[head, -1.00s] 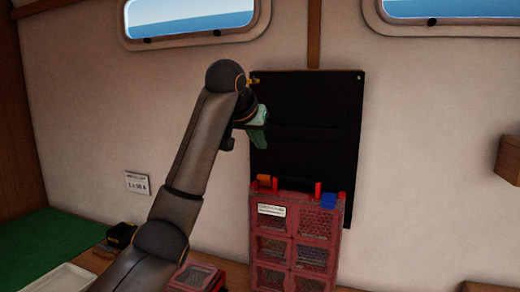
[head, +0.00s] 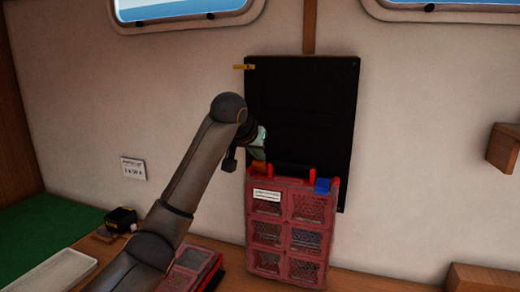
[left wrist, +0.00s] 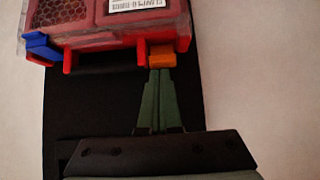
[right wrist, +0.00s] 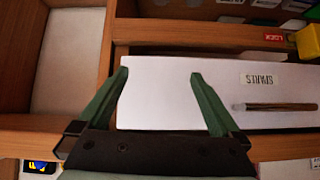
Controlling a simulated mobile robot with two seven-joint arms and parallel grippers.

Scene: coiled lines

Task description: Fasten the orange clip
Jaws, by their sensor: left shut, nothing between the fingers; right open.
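The orange clip (left wrist: 162,57) sits at the top edge of the red case (head: 248,222), at the end away from the blue clip (head: 322,186). In the head view the orange clip (head: 258,164) is partly hidden by my gripper and stands higher than the blue one. My left gripper (left wrist: 160,73) is shut and empty. Its fingertips are right at the clip's edge; I cannot tell whether they touch it. It also shows in the head view (head: 259,154). My right gripper (right wrist: 160,74) is open and empty, over a white surface marked SPARES (right wrist: 160,105).
The case stands upright against a black wall panel (head: 300,105). A second red case (head: 192,262), a black box (head: 121,219) and a white tray (head: 55,275) lie to its left. A brown stick-like item (right wrist: 282,106) lies under my right gripper's side.

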